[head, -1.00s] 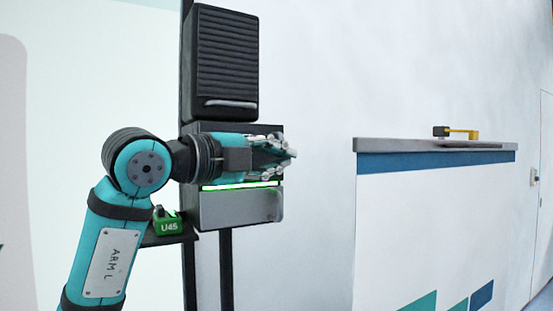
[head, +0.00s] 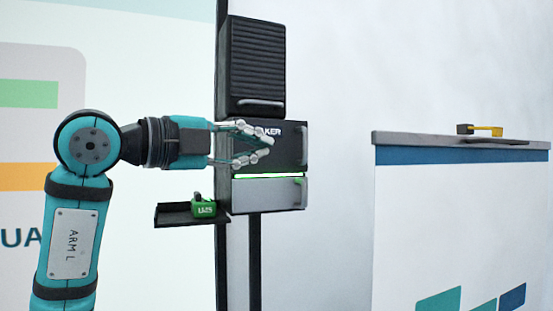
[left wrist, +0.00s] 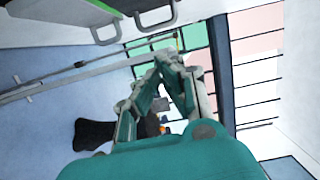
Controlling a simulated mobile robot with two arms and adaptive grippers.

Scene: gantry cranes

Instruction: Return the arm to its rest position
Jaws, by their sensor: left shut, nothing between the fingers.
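My left arm, marked "ARM L", comes in from the left in the head view. Its teal left gripper (head: 268,143) is shut and empty, its fingertips together in front of the dark cabinet (head: 291,150) on the post. No contact with the cabinet can be made out. In the left wrist view the gripper (left wrist: 165,62) also shows its fingers converging with nothing between them. My right gripper is in neither view.
A dark ribbed box (head: 254,68) sits above the cabinet, and a silver drawer front (head: 268,195) lies below a green light strip. A green tag (head: 203,207) stands on a small black shelf (head: 173,215). A counter (head: 455,139) at right bears a yellow and black object (head: 484,130).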

